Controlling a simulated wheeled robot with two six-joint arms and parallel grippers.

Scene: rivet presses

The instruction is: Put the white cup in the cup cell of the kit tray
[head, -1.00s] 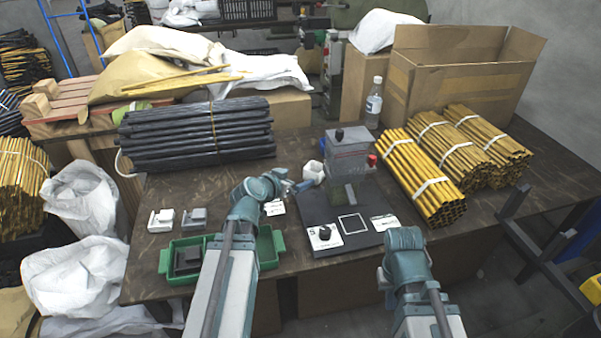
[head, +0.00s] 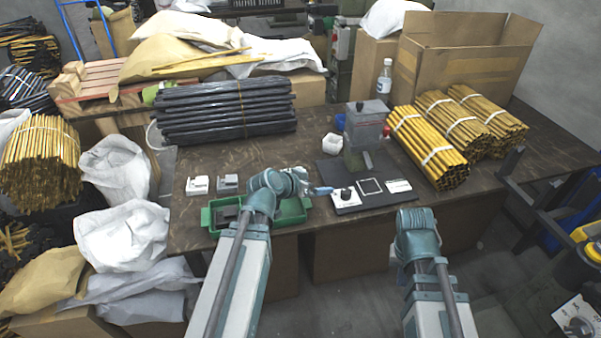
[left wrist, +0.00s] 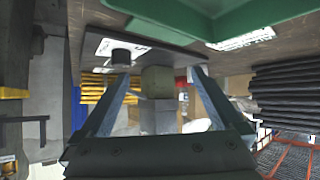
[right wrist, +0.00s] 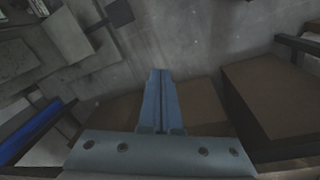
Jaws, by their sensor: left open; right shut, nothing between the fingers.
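The white cup (head: 332,142) stands on the table, just left of the grey press, in the head view. The green kit tray (head: 207,216) lies at the table's front edge; my left arm hides part of it. Its left part holds a dark block (head: 228,214). My left gripper (head: 322,190) is open and empty, by the front left corner of the press base, nearer the front than the cup. In the left wrist view its fingers (left wrist: 158,75) are spread towards the press. My right gripper (right wrist: 157,75) is shut and empty, above the floor in front of the table.
The grey press (head: 366,128) stands on a dark base plate (head: 372,203) with a black knob. Two small fixtures (head: 198,185) sit behind the tray. Dark tube bundles (head: 225,110) lie behind, and yellow tube bundles (head: 428,148) lie to the right.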

